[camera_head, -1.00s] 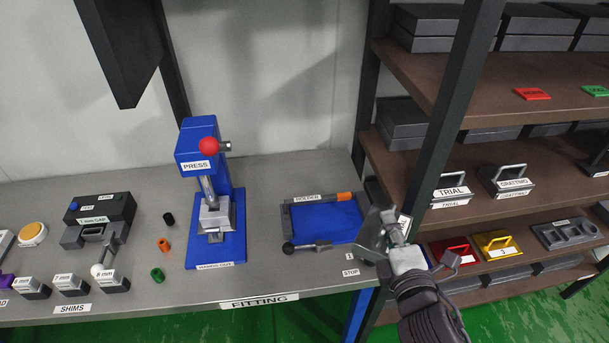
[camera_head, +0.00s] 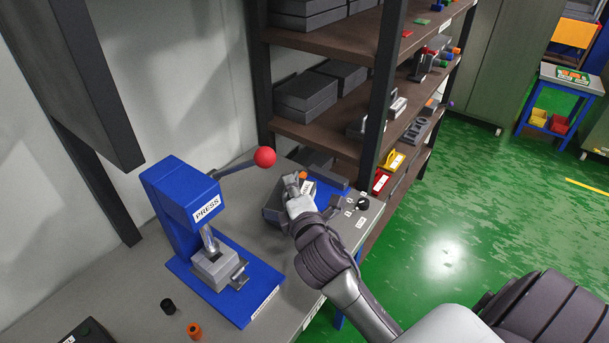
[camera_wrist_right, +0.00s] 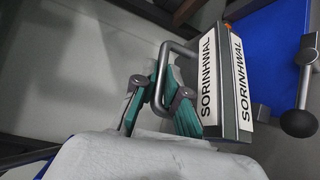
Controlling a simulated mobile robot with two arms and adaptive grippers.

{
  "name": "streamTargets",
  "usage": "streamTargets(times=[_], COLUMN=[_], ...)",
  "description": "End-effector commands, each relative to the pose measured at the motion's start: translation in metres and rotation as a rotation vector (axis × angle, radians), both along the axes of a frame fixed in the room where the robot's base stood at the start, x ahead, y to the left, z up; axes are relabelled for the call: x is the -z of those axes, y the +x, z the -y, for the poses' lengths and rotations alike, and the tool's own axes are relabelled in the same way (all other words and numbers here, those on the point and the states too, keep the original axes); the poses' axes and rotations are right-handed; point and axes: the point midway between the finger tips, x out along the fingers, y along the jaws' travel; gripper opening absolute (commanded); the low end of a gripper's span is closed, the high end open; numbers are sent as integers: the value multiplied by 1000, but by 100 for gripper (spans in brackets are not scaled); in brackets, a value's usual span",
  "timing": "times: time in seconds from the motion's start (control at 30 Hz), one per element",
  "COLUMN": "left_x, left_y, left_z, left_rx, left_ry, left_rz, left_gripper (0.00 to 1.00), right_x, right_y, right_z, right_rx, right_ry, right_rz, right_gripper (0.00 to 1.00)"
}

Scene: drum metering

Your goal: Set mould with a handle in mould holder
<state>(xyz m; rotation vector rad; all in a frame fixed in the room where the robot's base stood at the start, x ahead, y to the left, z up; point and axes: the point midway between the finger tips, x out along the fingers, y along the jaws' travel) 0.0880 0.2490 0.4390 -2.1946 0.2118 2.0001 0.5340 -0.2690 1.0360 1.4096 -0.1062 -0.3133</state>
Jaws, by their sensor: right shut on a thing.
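My right gripper (camera_head: 299,186) is shut on the handle (camera_wrist_right: 172,62) of a dark grey mould (camera_head: 274,210). In the right wrist view the mould (camera_wrist_right: 234,85) carries white labels reading SORINHWAL, and my fingers (camera_wrist_right: 163,98) close on its handle. The mould holder (camera_head: 334,195) is a blue plate with a grey frame on the bench; its blue surface (camera_wrist_right: 277,45) also shows in the right wrist view beyond the mould. The mould is at the holder's left side in the head view; whether they touch I cannot tell. My arm hides part of the holder. My left gripper is out of view.
The holder's lever with a black ball (camera_head: 362,204) is at its right side. A blue press (camera_head: 187,205) with a red-balled lever (camera_head: 264,157) stands to the left. A shelf rack (camera_head: 333,139) with moulds stands behind.

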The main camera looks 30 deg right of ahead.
Motion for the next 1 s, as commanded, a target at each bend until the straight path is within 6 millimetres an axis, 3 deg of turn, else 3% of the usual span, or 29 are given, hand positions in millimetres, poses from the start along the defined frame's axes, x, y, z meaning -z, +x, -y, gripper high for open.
streamTargets(times=[0.03,0.2,0.4,0.67,1.0], left_x=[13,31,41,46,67], left_y=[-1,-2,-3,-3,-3], left_z=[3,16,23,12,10], left_rx=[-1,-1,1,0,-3], left_ry=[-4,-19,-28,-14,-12], left_rz=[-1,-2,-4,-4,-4], left_gripper=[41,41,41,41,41], right_x=[6,18,26,31,50], right_y=[15,47,66,68,68], right_z=[16,60,86,91,91], right_rx=[55,206,301,319,318], right_ry=[0,5,2,1,1], right_rz=[13,9,7,7,6], right_gripper=[0,0,0,0,0])
